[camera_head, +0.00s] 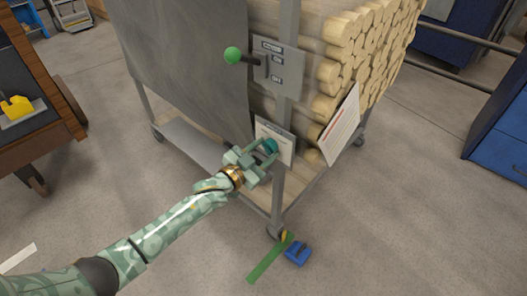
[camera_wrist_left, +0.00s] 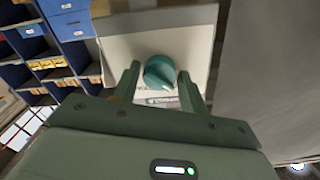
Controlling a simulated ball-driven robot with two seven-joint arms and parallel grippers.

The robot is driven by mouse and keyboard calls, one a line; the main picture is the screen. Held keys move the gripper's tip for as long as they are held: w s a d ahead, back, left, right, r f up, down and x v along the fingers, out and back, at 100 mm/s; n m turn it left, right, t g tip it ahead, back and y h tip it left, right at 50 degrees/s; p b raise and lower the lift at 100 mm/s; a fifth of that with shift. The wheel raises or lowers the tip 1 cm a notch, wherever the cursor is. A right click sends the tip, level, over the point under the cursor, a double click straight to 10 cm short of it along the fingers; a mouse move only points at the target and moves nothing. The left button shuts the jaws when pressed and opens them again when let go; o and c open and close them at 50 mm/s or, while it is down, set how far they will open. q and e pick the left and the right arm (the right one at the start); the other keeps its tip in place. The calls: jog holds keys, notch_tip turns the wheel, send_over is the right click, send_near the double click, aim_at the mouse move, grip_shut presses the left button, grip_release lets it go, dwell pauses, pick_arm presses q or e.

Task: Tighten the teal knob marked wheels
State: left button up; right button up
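The teal knob (camera_head: 270,146) sits on a pale plate (camera_head: 284,134) low on the corner post of a cart loaded with round wood pieces. In the left wrist view the knob (camera_wrist_left: 159,72) is a round dial with a raised grip bar, on the pale plate (camera_wrist_left: 195,35). A small label below it is partly hidden and unreadable. My left gripper (camera_head: 260,152) is at the knob. In the left wrist view its fingers (camera_wrist_left: 158,82) are apart, one on each side of the knob, with a small gap visible. My right gripper is not in view.
Above the plate is a switch panel (camera_head: 278,70) with a green-balled lever (camera_head: 233,55). A tilted paper sheet (camera_head: 341,125) hangs right of the post. A blue clamp-like item (camera_head: 298,253) and green strip (camera_head: 270,258) lie on the floor. A wooden bench stands left (camera_head: 62,95).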

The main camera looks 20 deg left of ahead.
pick_arm(q)
jog(key=c, duration=0.5)
